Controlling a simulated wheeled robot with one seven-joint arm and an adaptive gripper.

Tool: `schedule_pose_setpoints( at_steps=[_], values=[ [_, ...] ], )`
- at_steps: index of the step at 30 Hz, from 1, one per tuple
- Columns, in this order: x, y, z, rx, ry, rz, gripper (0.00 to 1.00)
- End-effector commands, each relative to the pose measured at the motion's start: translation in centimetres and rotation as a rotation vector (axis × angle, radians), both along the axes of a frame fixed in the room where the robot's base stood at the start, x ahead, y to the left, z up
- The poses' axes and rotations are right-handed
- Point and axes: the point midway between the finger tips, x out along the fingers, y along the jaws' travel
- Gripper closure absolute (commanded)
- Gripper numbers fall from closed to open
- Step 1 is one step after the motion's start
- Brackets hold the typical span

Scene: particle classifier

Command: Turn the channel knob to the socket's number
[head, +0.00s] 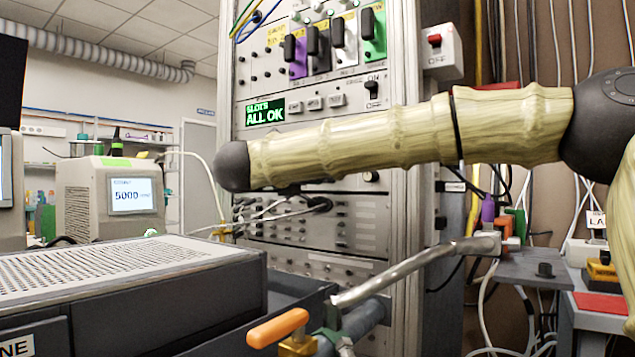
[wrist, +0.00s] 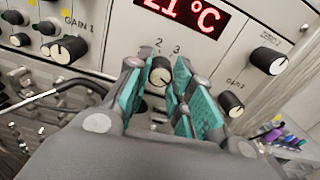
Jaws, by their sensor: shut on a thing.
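The channel knob (wrist: 161,72), black with a pale face, sits on the rack panel in the wrist view. The digits 2 and 3 are printed above it; other markings are hidden by my fingers. My gripper (wrist: 157,80) has its teal-padded fingers on both sides of the knob and is shut on it. In the head view my arm crosses in front of the rack and hides the knob and gripper. A cable plug (head: 319,204) enters the panel below my arm. I cannot read a socket number there.
Beside the knob are the GAIN 1 knob (wrist: 74,46), GAIN 2 knob (wrist: 231,103) and another knob (wrist: 268,60). A red display (wrist: 185,14) reading "21 °C" is above. In the head view, a green display (head: 265,111) reads "SLOTS ALL OK". An orange-handled valve (head: 278,328) stands in front.

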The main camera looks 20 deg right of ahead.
Motion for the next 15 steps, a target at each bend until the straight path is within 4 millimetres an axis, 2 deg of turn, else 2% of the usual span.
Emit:
schedule_pose_setpoints(
  at_steps=[14, 15],
  values=[
    [-0.01, -0.19, 0.09, 0.011, -0.013, -0.003, 1.00],
    [0.00, -0.19, 0.09, 0.011, -0.013, -0.003, 0.76]
  ],
)
